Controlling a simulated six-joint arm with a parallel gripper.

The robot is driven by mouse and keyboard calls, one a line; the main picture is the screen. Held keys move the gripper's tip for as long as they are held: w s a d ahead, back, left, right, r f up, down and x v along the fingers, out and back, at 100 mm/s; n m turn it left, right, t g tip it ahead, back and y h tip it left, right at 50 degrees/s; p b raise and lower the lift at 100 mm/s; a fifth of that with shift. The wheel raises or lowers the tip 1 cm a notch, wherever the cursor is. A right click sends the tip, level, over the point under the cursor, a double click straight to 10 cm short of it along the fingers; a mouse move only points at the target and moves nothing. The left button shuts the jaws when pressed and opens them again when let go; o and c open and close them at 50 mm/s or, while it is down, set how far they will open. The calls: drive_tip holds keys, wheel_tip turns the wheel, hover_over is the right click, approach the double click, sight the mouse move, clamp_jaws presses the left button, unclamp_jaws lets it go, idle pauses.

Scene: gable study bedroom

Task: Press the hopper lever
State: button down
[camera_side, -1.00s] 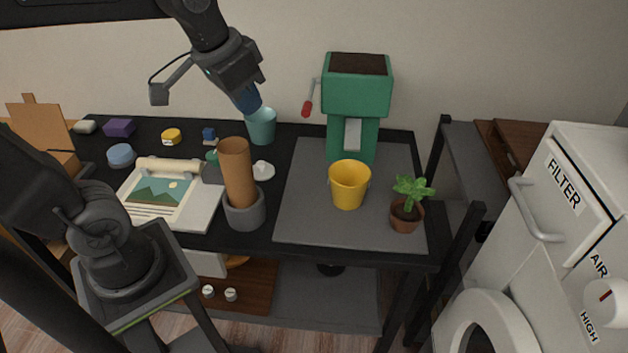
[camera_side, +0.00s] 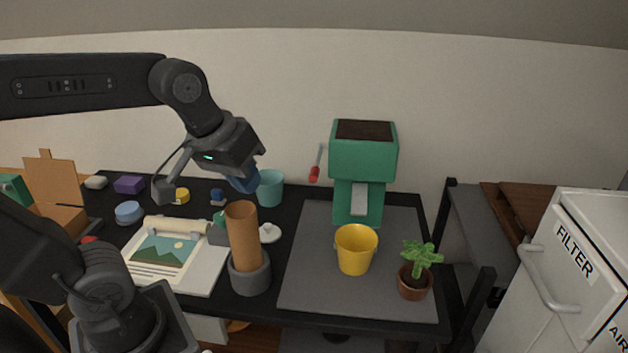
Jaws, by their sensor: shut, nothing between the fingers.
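The green hopper (camera_side: 363,158) stands at the back of a grey mat, with dark contents showing in its top. Its lever (camera_side: 319,158) is on the left side, with a red knob (camera_side: 314,174) at the lower end of a thin grey rod. A yellow bucket (camera_side: 356,250) stands on the mat in front of the hopper's pale chute (camera_side: 359,199). My gripper (camera_side: 243,183), with blue fingertips, is shut and empty. It points down beside the teal cup, left of the lever and apart from it.
The teal cup (camera_side: 270,188) is close to my fingertips. A brown cylinder (camera_side: 242,236) stands in a grey holder in front. A potted plant (camera_side: 416,281) is at the mat's right. Several small items and a picture scroll (camera_side: 166,251) lie left. The mat's left part is clear.

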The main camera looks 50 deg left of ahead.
drive_tip(key=w+a+r+n+g, duration=0.1)
drive_tip(key=w+a+r+n, duration=0.15)
drive_tip(key=w+n, duration=0.35)
drive_tip(key=w+a+r+n+g, duration=0.1)
drive_tip(key=w+a+r+n, duration=0.1)
drive_tip(key=w+a+n, duration=0.3)
drive_tip(key=n+g+h, duration=0.1)
drive_tip(key=n+h, duration=0.1)
drive_tip(key=n, duration=0.9)
hover_over(314, 171)
drive_tip(key=s+a, duration=0.2)
drive_tip(key=a, duration=0.1)
drive_tip(key=shift+s+d+f, duration=0.1)
drive_tip(key=shift+d, duration=0.15)
drive_tip(key=shift+f, duration=0.15)
drive_tip(key=x, duration=1.3)
drive_tip(key=shift+a+f, duration=0.1)
drive_tip(key=shift+f, duration=0.35)
drive_tip(key=shift+f+y, duration=0.1)
drive_tip(key=shift+y, duration=0.2)
